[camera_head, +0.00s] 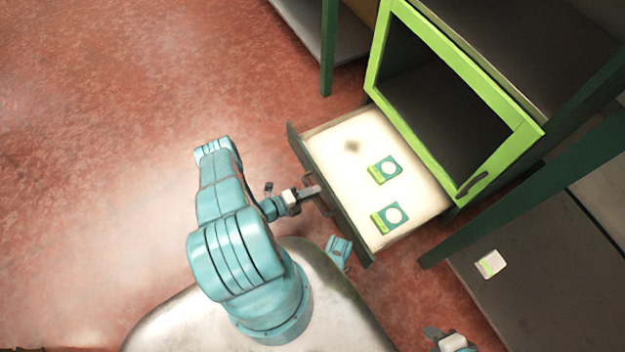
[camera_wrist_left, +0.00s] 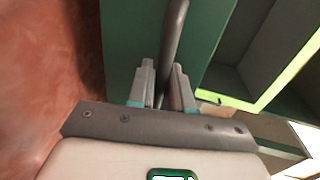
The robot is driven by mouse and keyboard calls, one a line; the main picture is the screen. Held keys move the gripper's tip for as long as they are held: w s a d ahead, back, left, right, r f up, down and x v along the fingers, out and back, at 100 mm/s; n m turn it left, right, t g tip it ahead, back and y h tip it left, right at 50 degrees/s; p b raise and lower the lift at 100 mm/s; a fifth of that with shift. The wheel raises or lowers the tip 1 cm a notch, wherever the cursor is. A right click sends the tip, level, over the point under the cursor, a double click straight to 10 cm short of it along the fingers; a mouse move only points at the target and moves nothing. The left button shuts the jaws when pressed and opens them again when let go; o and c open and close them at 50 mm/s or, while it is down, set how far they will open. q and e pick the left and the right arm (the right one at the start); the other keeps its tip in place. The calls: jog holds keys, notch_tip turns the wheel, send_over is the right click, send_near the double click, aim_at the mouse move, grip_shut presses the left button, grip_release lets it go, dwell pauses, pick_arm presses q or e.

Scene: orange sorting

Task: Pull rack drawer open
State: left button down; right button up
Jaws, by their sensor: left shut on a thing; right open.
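The rack drawer (camera_head: 335,165) stands pulled out from under a green-framed cabinet (camera_head: 448,58), its pale inside showing. Two green and white packets (camera_head: 384,170) (camera_head: 390,217) lie in it. My left gripper (camera_head: 312,191) is at the drawer's dark front panel, shut on the handle. In the left wrist view, the grey bar handle (camera_wrist_left: 174,35) runs between the two fingers of my left gripper (camera_wrist_left: 164,85). My right gripper (camera_head: 447,338) is open at the bottom edge of the head view, partly cut off and away from the drawer.
A green rack post (camera_head: 540,190) stands right of the drawer. A small white and green packet (camera_head: 490,264) lies on the dark surface beyond it. Another post (camera_head: 328,50) is at the top. The red floor (camera_head: 120,130) to the left is clear.

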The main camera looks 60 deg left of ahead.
pick_arm(q)
jog(key=shift+s, duration=0.2)
pick_arm(e)
jog(key=shift+s, duration=0.35)
pick_arm(q)
jog(key=c, duration=1.2)
grip_release()
jog(key=shift+c, duration=0.2)
pick_arm(e)
jog(key=shift+w, duration=0.1)
pick_arm(q)
jog(key=shift+a, duration=0.1)
